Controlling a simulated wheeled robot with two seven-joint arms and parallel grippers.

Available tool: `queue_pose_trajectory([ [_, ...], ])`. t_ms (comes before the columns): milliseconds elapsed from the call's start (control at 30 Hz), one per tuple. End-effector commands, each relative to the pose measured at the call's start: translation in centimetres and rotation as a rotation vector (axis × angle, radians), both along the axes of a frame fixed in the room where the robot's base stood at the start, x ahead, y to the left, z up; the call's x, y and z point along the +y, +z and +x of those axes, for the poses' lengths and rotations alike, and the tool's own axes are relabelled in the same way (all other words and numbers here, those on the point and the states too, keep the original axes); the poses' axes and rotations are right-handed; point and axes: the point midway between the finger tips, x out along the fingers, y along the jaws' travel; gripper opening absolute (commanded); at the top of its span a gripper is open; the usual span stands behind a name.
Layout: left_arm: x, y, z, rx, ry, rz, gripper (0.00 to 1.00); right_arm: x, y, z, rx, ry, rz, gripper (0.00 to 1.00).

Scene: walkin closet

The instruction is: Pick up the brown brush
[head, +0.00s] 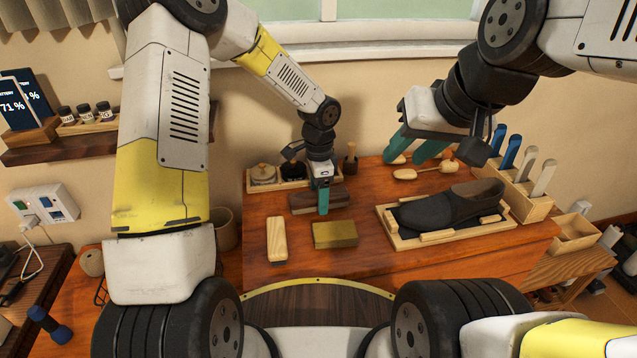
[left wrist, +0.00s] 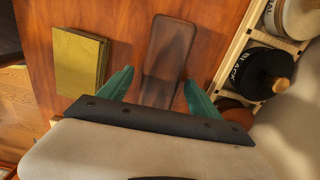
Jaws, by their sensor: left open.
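The brown brush (head: 303,203) lies on the wooden dresser top, dark brown and long, partly hidden in the head view by my left gripper (head: 322,199). The brush also shows in the left wrist view (left wrist: 168,58), running lengthwise between the teal fingers of my left gripper (left wrist: 152,92). That gripper is open and points down at the brush, with one finger to each side of its near end. I cannot tell how far the fingertips are above the dresser. My right gripper (head: 416,148) is open and empty, raised over the back of the dresser.
A pale wooden brush (head: 277,240) and an olive block (head: 335,235) lie in front of the brown brush. A dark shoe (head: 452,207) sits in a wooden tray (head: 390,236) to the right. A wooden tray of round tins (head: 262,174) stands behind.

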Motion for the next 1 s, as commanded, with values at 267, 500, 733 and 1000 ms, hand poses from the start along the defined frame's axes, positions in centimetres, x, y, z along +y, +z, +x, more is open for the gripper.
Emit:
queue_pose_trajectory([
  [267,0.0,-0.4,0.0,0.000,0.001,0.000,0.73,0.0,0.0,0.0,0.000,0.000,0.000,0.36],
  [500,0.0,-0.4,0.0,0.000,0.001,0.000,0.26,0.0,0.0,0.0,0.000,0.000,0.000,0.36],
  [733,0.0,-0.3,0.0,0.000,0.001,0.000,0.07,0.0,0.0,0.0,0.000,0.000,0.000,0.36],
  [1000,0.0,1.8,0.1,-0.004,0.003,-0.001,0.07,0.0,0.0,0.0,0.000,0.000,0.000,0.36],
])
